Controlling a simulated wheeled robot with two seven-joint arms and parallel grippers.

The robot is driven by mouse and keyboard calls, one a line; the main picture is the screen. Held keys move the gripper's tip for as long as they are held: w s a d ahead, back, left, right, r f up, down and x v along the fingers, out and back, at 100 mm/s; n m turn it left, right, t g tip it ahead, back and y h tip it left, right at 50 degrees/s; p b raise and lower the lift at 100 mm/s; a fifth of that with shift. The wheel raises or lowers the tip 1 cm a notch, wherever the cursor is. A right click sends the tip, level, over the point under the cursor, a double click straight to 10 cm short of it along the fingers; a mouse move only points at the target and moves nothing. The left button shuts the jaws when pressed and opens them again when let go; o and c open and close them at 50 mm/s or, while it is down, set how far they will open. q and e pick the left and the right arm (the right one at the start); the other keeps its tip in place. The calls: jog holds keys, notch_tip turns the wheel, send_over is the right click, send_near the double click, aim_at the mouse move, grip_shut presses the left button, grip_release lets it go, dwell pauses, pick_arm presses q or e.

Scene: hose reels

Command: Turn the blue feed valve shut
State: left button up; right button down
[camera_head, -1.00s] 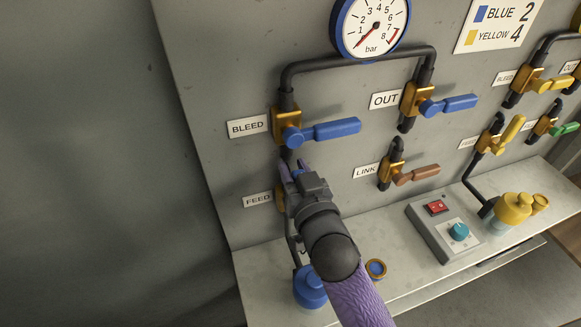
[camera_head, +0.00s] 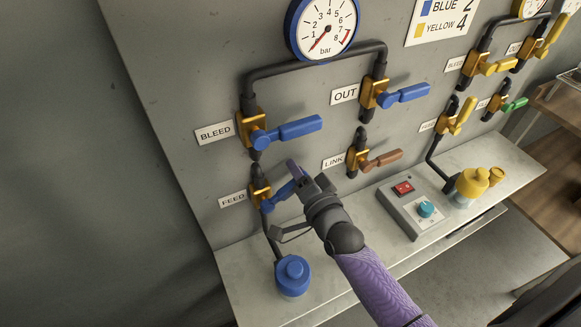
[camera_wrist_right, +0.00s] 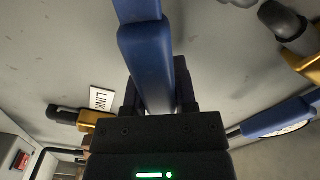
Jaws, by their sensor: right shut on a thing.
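The blue feed valve has a brass body (camera_head: 260,193) beside the FEED label (camera_head: 233,198), low at the left of the panel in the head view. Its blue lever (camera_head: 279,197) slants up to the right, more steeply than the blue bleed lever (camera_head: 290,131) above. My right gripper (camera_head: 299,182) is at the lever's outer end, shut on it. In the right wrist view the blue lever (camera_wrist_right: 148,65) runs between the fingers, which are partly hidden behind it. The lever's far tip is hidden by the gripper in the head view. My left gripper is not in view.
The link valve with a brown lever (camera_head: 382,159) is close right of my gripper. The blue OUT lever (camera_head: 405,93) is above it. A blue-capped container (camera_head: 292,270) and a control box (camera_head: 412,205) stand on the shelf. The gauge (camera_head: 322,27) is on top.

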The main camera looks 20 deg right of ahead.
jog(key=shift+d+f+m+b, duration=0.2)
jog(key=shift+f+m+b, duration=0.35)
jog(key=shift+f+m, duration=0.4)
jog(key=shift+d+f+m+b, duration=0.25)
jog(key=shift+f+m+b, duration=0.35)
jog(key=shift+m, duration=0.5)
jog(key=shift+d+f+m+b, duration=0.2)
jog(key=shift+f+m+b, duration=0.3)
jog(key=shift+f+m, duration=0.45)
jog(key=shift+c, duration=2)
grip_release()
jog(key=s+p, duration=0.1)
jog(key=s, duration=0.8)
jog(key=shift+s+d, duration=0.15)
jog(key=shift+s, duration=0.25)
